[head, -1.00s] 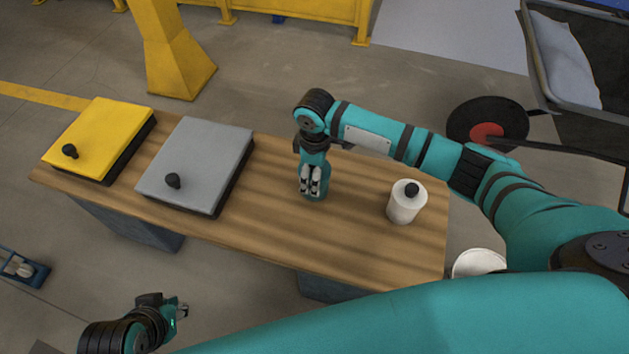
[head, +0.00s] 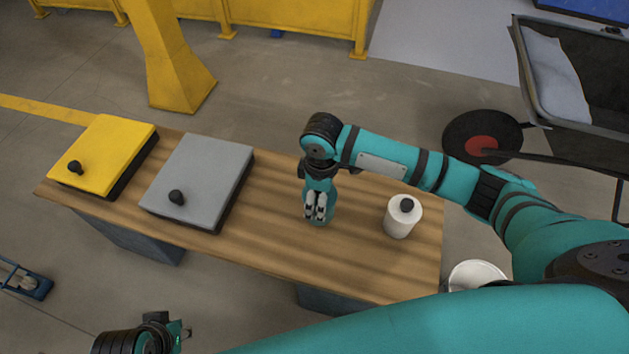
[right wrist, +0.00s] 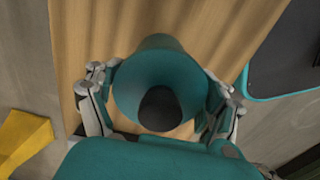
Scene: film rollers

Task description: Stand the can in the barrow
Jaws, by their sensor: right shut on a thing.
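My right gripper (head: 317,206) is over the middle of the wooden table and shut on a teal can with a black cap. In the right wrist view the can (right wrist: 150,70) sits between the fingers, its cap toward the camera. In the head view the fingers hide most of it; whether its base touches the table is unclear. The barrow (head: 519,64) stands on the floor at the upper right, with a dark wheel (head: 482,138) and a pale sack inside. My left gripper (head: 183,331) is at the bottom left, away from the table; its jaws are too small to read.
On the wooden table (head: 282,235) stand a white can (head: 402,220) with a black cap, a grey box (head: 205,172) and a yellow box (head: 105,150). A white bucket (head: 476,273) is beside the table's right end. A yellow post (head: 175,65) stands behind.

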